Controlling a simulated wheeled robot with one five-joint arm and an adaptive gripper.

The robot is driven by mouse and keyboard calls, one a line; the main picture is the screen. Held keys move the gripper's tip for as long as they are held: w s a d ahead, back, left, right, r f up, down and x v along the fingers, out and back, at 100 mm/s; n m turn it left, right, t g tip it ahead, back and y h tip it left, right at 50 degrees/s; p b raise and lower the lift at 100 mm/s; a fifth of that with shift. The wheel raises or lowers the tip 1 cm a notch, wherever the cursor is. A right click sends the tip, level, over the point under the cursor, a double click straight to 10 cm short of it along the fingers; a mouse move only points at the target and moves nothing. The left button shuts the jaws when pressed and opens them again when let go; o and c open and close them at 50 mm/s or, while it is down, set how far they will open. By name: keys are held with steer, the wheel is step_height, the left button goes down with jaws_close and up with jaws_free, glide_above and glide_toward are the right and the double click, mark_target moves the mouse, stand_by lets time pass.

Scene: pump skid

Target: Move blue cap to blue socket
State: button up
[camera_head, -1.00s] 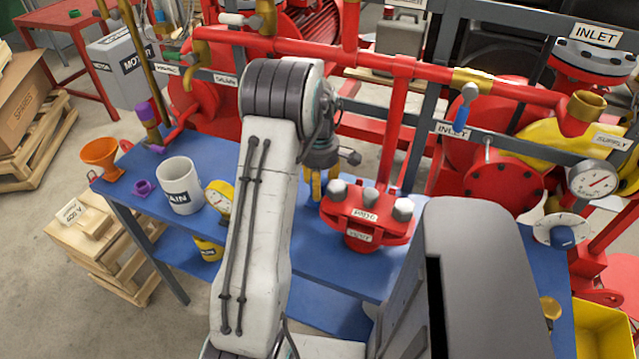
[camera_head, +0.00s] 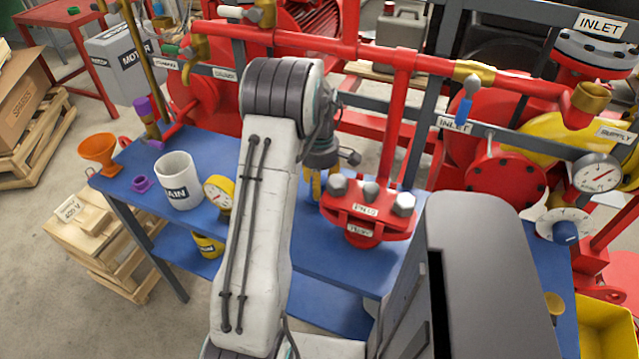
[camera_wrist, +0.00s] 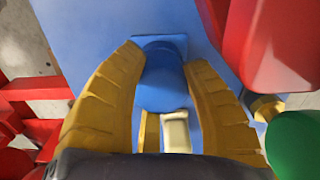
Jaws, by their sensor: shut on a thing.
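My gripper (camera_wrist: 165,95) has its two yellow fingers on either side of the blue cap (camera_wrist: 163,85) in the wrist view, shut on it. The cap is a smooth blue cylinder. A flat blue square piece (camera_wrist: 176,42) shows just behind the cap, over the blue bench top; I cannot tell whether it is the blue socket or whether the cap touches it. In the head view my gripper (camera_head: 317,186) is low over the bench, left of the red flanged block, partly hidden by my arm. The cap is hidden there.
The red flanged block (camera_head: 366,212) with grey bolts stands close to the right of my gripper. A white mug (camera_head: 179,181), yellow gauge (camera_head: 218,192), purple ring (camera_head: 142,184) and orange funnel (camera_head: 99,151) are on the left of the blue bench (camera_head: 330,260). Red pipes run behind.

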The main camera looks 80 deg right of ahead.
steer(key=o, duration=1.3)
steer(key=shift+c, duration=0.2)
step_height(320, 180, up, 12)
stand_by(0.4)
